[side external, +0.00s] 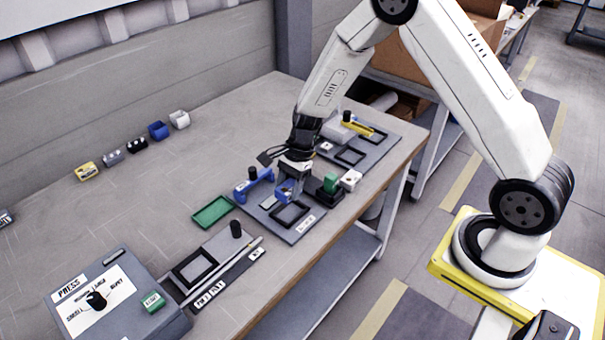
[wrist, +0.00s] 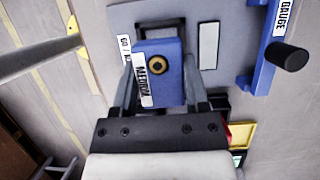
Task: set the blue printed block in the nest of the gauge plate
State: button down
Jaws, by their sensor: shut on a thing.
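The blue printed block (wrist: 168,88), with a brass-ringed hole and a MEDIUM label, is between the fingers of my gripper (wrist: 160,80). In the side view, my gripper (side external: 290,184) points down, shut on the blue block (side external: 284,189), over the gauge plate (side external: 304,232). The black-framed nest (side external: 291,214) is in front of the block. In the wrist view, the nest (wrist: 160,22) shows just beyond the block, which hides part of it. I cannot tell how high the block is above the plate. The plate's blue gauge arm (side external: 254,185) lies to the left, with a black knob.
A green tray (side external: 213,212) lies left of the plate. A press panel (side external: 110,300) is at the front left. Small bins line the back; the table's middle is clear.

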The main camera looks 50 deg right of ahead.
aim_at(288, 217)
jog(key=shift+f, duration=3.2)
grip_release()
jog(key=shift+s+f, duration=0.1)
jog(key=shift+s, duration=0.1)
jog(key=shift+w+v, duration=0.15)
jog(key=shift+v, duration=1.9)
jog(key=shift+w+v, duration=0.15)
jog(key=shift+v, duration=1.9)
